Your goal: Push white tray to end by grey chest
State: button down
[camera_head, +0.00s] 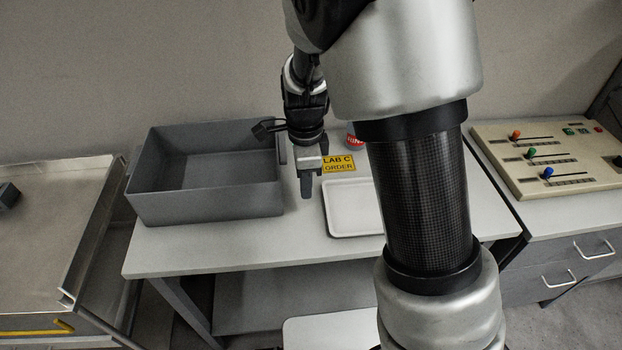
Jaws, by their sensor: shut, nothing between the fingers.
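The white tray (355,208) lies flat and empty on the light table, right of the table's middle. My arm hides its right part. My gripper (306,190) is shut and empty, pointing down just left of the tray's left rim. Whether it touches the tray or the tabletop I cannot tell. A grey chest of drawers (575,260) with pale handles stands at the right, beyond the table's right end. A deep grey open bin (207,207) sits on the left of the table.
A yellow "LAB C ORDER" sign (338,164) is behind the tray, with a red-labelled item (352,137) partly hidden by my arm. A beige control panel (550,157) with coloured knobs lies on the chest. A metal-topped bench (45,245) stands left. The table's front strip (240,250) is clear.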

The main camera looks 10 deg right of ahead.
aim_at(323, 217)
notch_tip(323, 217, down, 9)
jog(key=shift+s+d+b, duration=0.1)
jog(key=shift+b, duration=0.45)
jog(key=shift+d+r, duration=0.15)
jog(key=shift+d, duration=1.8)
jog(key=d, duration=0.7)
jog(key=d+b, duration=0.1)
jog(key=d, duration=1.4)
jog(key=shift+w+d+b, duration=0.15)
jog(key=shift+w+b, duration=0.2)
jog(key=shift+b, duration=0.05)
